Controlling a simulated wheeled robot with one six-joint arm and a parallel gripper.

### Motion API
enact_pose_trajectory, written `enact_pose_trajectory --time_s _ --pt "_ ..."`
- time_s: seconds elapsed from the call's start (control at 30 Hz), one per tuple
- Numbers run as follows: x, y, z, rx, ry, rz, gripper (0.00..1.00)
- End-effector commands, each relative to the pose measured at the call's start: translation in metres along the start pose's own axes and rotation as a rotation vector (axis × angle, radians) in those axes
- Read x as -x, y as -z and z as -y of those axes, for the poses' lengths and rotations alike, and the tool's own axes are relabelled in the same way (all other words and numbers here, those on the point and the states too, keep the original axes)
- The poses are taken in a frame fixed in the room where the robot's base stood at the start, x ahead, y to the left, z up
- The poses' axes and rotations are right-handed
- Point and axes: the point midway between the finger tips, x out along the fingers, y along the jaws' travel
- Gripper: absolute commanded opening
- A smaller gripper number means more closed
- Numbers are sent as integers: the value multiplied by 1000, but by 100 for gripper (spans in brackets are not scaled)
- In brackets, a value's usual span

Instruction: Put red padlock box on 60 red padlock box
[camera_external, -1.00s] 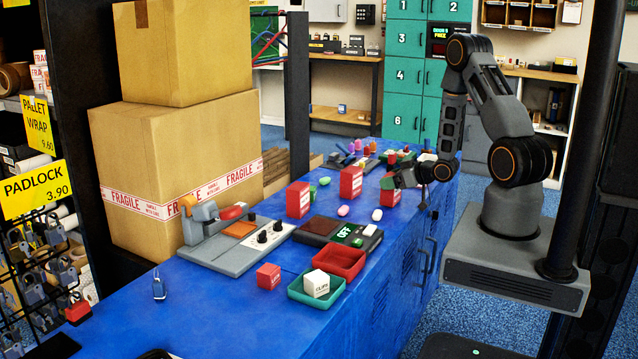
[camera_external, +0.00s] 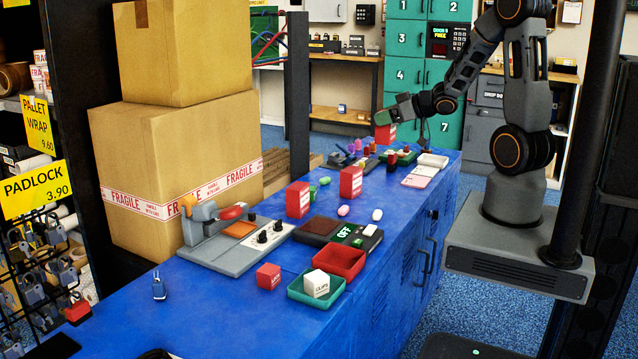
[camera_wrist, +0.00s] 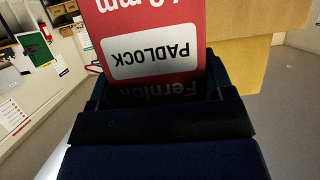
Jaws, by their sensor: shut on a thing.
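My gripper (camera_external: 392,116) is shut on a red padlock box (camera_external: 385,133) and holds it raised above the far end of the blue counter. In the wrist view the held box (camera_wrist: 155,45) fills the jaws; its label reads "PADLOCK" upside down, with a cropped size in mm that I cannot read fully. Two more red boxes stand upright on the counter, one on the left (camera_external: 298,200) and one on the right (camera_external: 351,182), both nearer the camera than my gripper. Their printed sizes are too small to read.
A scale (camera_external: 345,232) showing "OFF" lies in front of the standing boxes. A red tray (camera_external: 340,264), a green tray (camera_external: 325,298) with a white clips box, and a small red box (camera_external: 269,276) are nearer. Big cartons (camera_external: 180,170) stand at left. The near counter is mostly clear.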

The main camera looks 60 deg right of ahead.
Motion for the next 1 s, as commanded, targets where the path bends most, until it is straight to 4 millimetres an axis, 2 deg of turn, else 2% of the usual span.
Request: enact_pose_trajectory --time_s 0.03,0.1,0.17,0.27,0.37,0.63,0.7,0.83,1.0 --pt "6 14 5 6 2 -5 47" --pt "13 22 10 0 -5 -3 47" --pt "16 17 11 -15 -26 2 47" --pt "7 8 6 -25 -46 3 47" --pt "-10 4 0 -28 -55 4 47" --pt "-80 2 -25 -27 -57 3 47" --pt "-94 -8 -30 -29 -57 5 47" --pt "-116 -19 -36 -28 -58 4 47" --pt "-132 -27 -40 -26 -58 0 47"
